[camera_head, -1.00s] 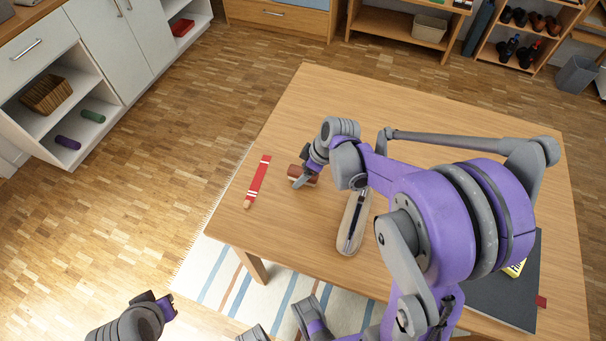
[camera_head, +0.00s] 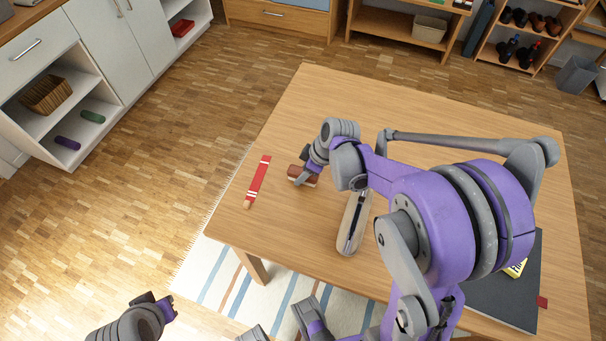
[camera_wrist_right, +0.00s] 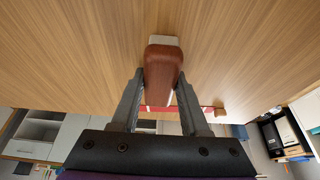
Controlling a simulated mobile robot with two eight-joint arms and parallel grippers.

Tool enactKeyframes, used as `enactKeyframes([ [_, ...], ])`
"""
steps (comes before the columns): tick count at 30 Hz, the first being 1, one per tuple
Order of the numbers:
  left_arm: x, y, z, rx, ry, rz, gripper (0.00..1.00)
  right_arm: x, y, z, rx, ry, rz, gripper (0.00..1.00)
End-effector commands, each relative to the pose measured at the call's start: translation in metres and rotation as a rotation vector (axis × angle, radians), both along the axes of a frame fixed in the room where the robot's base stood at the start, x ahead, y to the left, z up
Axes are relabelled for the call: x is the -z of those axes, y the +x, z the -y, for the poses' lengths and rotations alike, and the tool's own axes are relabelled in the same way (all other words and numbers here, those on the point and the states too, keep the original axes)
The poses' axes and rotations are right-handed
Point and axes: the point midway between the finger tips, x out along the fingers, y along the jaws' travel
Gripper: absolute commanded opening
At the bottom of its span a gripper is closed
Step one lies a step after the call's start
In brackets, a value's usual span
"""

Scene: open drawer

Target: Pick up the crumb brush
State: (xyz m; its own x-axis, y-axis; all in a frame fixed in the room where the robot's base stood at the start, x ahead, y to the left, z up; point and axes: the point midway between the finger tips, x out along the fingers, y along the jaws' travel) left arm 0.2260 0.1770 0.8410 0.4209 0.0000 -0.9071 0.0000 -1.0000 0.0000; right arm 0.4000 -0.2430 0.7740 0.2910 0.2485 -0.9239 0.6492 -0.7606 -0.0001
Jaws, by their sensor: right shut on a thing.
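The crumb brush (camera_head: 297,171) has a reddish-brown wooden body and a pale edge. It is at the left part of the wooden table, just right of the red-wrapped stick. My right gripper (camera_head: 303,180) is shut on it. In the right wrist view, the brush (camera_wrist_right: 163,72) sits between the two grey fingers (camera_wrist_right: 158,98), with its pale end pointing away from the gripper. I cannot tell whether it touches the tabletop.
The wooden table (camera_head: 300,105) also bears the red stick (camera_head: 258,181), a long beige tray (camera_head: 345,243) with a dark pen-like item, and a dark mat (camera_head: 500,303) at the right. My right arm covers much of the table. The table's far part is clear.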

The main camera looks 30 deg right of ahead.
Motion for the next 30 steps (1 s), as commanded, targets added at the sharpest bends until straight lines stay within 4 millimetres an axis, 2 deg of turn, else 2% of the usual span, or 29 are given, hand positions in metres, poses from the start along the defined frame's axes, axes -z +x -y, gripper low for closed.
enactKeyframes([
  [6, -0.001, 0.000, 0.000, 0.000, 0.000, 0.000, 0.00, -0.001, 0.000, 0.000, 0.000, 0.000, 0.000, 0.00],
  [10, -0.007, 0.001, 0.000, 0.000, 0.000, 0.002, 0.00, -0.011, 0.000, 0.000, 0.000, 0.000, 0.000, 0.00],
  [21, -0.019, 0.002, 0.000, 0.000, 0.000, 0.006, 0.00, -0.083, 0.000, 0.000, 0.001, 0.000, 0.000, 0.00],
  [25, -0.021, 0.003, 0.000, 0.000, 0.000, 0.007, 0.00, -0.099, 0.000, 0.000, 0.001, 0.000, 0.000, 0.00],
  [30, -0.022, 0.003, 0.000, 0.000, 0.000, 0.007, 0.00, -0.106, 0.000, 0.000, 0.001, 0.000, 0.000, 0.00],
])
